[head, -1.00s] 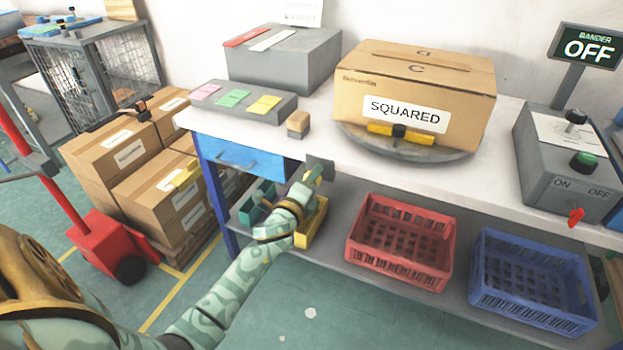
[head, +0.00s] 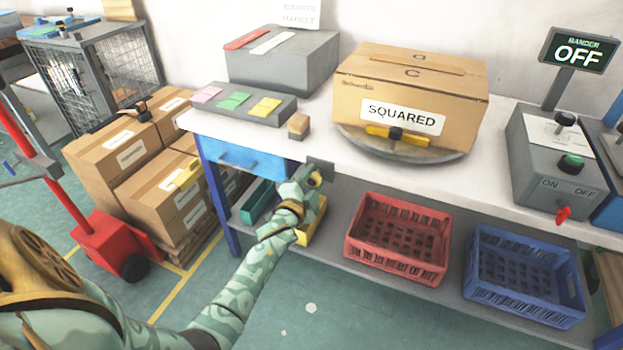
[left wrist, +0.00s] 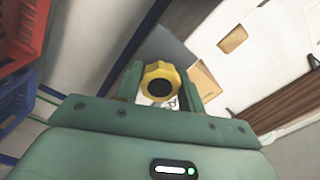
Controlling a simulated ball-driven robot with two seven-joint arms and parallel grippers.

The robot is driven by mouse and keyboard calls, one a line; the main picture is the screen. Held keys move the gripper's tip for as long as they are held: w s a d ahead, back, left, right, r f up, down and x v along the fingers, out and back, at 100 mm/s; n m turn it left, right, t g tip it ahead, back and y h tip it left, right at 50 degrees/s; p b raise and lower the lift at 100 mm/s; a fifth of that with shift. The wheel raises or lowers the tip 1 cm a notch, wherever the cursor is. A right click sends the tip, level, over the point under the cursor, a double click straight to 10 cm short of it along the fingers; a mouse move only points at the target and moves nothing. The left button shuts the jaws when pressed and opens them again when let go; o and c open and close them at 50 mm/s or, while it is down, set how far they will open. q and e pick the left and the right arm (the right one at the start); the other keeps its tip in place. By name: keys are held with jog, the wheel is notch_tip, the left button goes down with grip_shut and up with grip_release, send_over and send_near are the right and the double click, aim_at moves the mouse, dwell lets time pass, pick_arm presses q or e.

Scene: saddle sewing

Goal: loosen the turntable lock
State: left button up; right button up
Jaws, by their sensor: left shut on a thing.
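A round grey turntable (head: 380,147) sits on the bench and bears a cardboard box (head: 412,85) labelled SQUARED. A yellow bar with a black knob (head: 397,133) shows at the box's front on the turntable. My left gripper (head: 309,180) is at the bench's front edge, below and left of the turntable, by a small grey plate (head: 321,170). In the left wrist view, a yellow scalloped knob (left wrist: 161,83) with a black centre, apparently the lock knob, sits between the fingers of the gripper (left wrist: 160,90), which is shut on it. My right gripper is not in view.
A red crate (head: 398,240) and a blue crate (head: 524,275) stand on the lower shelf. A blue drawer (head: 238,158) is left of my gripper. A control box (head: 560,165) with a BANDER OFF sign stands at the right. A small wooden block (head: 298,126) lies near the bench edge.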

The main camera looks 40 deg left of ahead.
pick_arm(q)
jog(key=shift+f+n, duration=0.15)
jog(key=shift+n, duration=0.25)
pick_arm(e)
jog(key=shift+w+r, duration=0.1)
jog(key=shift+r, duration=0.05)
pick_arm(q)
jog(key=o, duration=1)
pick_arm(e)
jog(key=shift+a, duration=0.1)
pick_arm(q)
jog(key=shift+s, duration=0.1)
